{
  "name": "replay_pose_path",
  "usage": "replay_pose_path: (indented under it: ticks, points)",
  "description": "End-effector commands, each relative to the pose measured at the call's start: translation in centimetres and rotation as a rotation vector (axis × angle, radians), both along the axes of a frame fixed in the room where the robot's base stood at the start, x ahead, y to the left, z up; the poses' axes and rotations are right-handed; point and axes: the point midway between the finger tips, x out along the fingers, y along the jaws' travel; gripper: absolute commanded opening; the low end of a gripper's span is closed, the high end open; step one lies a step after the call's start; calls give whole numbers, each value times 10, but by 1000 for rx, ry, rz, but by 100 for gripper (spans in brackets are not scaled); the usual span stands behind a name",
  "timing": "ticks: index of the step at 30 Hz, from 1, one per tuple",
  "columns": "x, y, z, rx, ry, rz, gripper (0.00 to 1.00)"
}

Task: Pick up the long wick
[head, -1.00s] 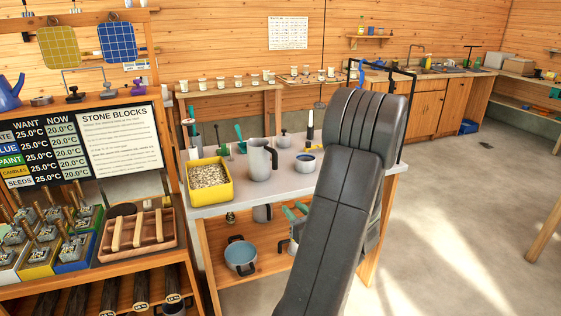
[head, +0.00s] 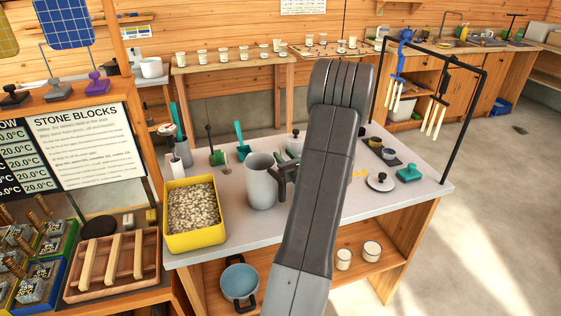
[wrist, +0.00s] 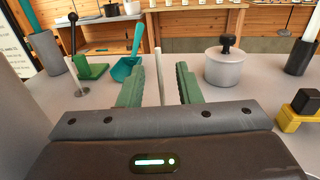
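A thin pale upright rod, which looks like the long wick (wrist: 158,88), stands between the fingers of my gripper (wrist: 161,68) in the wrist view. My gripper's two green fingers are open, one on each side of the rod, with a gap showing on both sides. The rod's lower end is hidden behind the gripper body, and I cannot tell how far in front of the fingertips it stands. A shorter pale rod on a round base (wrist: 73,75) stands further left.
On the grey worktable (head: 335,208) stand a yellow bin of pale pellets (head: 222,240), a grey pitcher (head: 261,182) and a teal scoop (head: 241,148). A lidded pot (wrist: 224,68) is beyond the right finger. A black-and-yellow block (wrist: 298,112) sits close on the right. A black rack (head: 463,125) stands at the right edge.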

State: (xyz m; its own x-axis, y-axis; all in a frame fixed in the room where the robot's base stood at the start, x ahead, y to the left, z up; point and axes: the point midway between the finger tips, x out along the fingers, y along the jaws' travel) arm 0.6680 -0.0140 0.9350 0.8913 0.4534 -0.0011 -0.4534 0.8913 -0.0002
Motion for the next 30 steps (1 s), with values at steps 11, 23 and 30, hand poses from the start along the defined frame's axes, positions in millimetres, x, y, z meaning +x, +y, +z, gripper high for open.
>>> replay_pose_path:
  ticks: [11, 23, 30]
  points:
    - [6, 3, 0, 0, 0, 0, 20]
    - [6, 3, 0, 0, 0, 0, 0]
    - [6, 3, 8, 0, -1, 0, 0]
